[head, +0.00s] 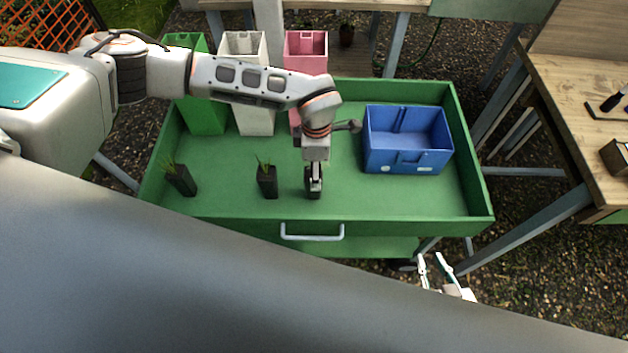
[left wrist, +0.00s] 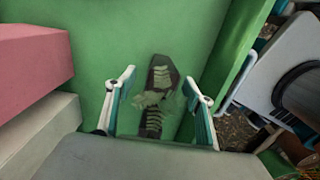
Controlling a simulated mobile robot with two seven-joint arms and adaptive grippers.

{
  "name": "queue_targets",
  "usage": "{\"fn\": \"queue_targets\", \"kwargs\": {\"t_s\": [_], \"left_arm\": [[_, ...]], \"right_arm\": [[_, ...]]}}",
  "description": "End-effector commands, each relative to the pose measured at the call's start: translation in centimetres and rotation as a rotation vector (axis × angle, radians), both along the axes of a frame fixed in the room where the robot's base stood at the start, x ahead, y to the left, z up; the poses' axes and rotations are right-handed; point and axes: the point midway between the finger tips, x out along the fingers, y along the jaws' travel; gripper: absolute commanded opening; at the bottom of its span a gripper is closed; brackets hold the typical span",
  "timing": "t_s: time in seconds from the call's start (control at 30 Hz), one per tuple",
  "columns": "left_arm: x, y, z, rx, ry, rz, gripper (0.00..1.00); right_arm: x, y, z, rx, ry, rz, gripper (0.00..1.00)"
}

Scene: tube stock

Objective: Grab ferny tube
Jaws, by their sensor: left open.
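A dark tube with ferny, ribbed leaves (left wrist: 155,118) stands on the green tray (head: 225,200); in the left wrist view it lies between my two fingers. My left gripper (head: 314,190) points down at it and is open, with a finger on each side; it also shows in the left wrist view (left wrist: 158,92). In the head view the gripper mostly hides this tube. Two other black tubes with thin grassy leaves stand to the left, one close by (head: 268,182) and one farther left (head: 182,182). My right gripper (head: 434,264) is open and empty outside the tray's front edge.
Tall green (head: 206,115), white (head: 255,118) and pink (head: 306,50) bins stand along the tray's back. A blue crate (head: 408,158) stands to the right of my left gripper. The tray has raised walls. Its front right floor is clear.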

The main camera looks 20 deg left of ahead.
Motion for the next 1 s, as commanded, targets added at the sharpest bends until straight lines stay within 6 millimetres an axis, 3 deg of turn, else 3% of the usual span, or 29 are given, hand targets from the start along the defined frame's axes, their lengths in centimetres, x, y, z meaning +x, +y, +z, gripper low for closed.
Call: {"fn": "queue_targets", "kwargs": {"t_s": [0.33,0.67,0.83,1.0], "left_arm": [[-0.6,0.5,-4.4,0.0,0.001,0.002,0.53],[-0.6,0.5,-5.0,-0.001,0.0,0.002,0.53],[-0.6,0.6,-5.0,0.0,0.0,0.002,0.09],[-0.5,0.5,-5.0,-0.001,0.0,0.002,0.06]], "right_arm": [[-0.1,0.0,0.1,-0.001,0.004,0.0,0.24],[0.1,0.0,0.2,-0.001,0.001,0.0,0.24],[0.2,0.0,0.3,0.0,-0.002,0.001,0.24],[0.2,0.0,0.4,0.0,-0.004,0.0,0.24]]}}
